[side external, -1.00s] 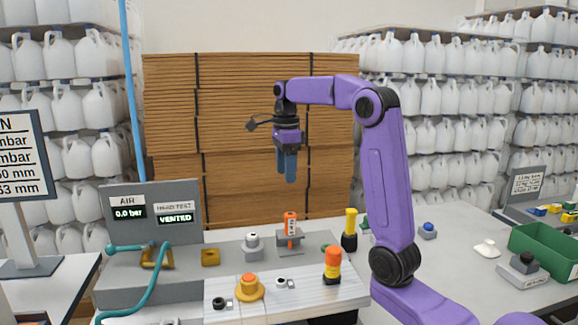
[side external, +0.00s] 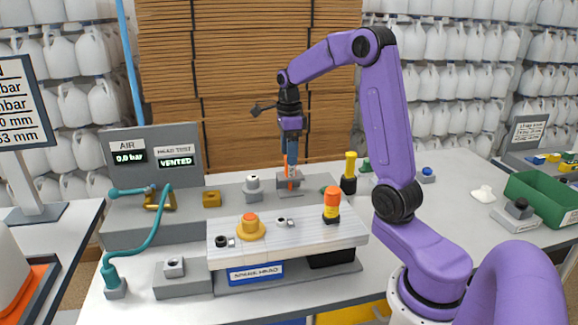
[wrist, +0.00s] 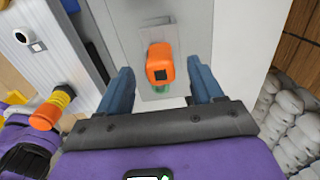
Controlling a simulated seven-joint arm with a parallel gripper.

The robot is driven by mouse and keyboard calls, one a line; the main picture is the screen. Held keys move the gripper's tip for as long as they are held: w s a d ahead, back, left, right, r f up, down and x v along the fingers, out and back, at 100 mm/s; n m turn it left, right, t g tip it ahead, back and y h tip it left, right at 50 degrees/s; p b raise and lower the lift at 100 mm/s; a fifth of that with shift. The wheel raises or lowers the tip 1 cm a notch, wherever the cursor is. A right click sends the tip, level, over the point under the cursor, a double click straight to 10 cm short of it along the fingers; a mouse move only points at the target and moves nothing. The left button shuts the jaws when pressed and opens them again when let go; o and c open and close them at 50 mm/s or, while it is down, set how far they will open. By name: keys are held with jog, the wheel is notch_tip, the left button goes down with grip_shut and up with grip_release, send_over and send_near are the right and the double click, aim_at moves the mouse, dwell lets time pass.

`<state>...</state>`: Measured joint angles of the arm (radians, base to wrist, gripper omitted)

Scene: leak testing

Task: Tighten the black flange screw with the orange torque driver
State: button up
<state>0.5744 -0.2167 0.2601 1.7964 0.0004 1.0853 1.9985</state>
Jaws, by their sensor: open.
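The orange torque driver (side external: 287,172) stands upright in a grey stand (side external: 292,194) at the back of the bench. In the wrist view its orange top (wrist: 160,60) with a dark square lies between my finger pads. My gripper (side external: 290,155) points down over the driver, with its blue fingers open on either side of it; contact is not visible. A small black round part (side external: 221,241), which may be the black flange screw, sits at the front left of the pale ribbed fixture, left of the yellow flange (side external: 250,231) with an orange top.
An orange-yellow-black tool (side external: 332,205) stands on the fixture's right end. A yellow-handled tool (side external: 349,172) stands just right of the driver stand. A grey-white knob (side external: 252,186) is to its left. A teal hose (side external: 135,250) hangs at the left.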

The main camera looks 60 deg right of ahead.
jog(key=shift+f, duration=2.55)
grip_shut()
jog(key=shift+r, duration=1.3)
jog(key=shift+r, duration=2.35)
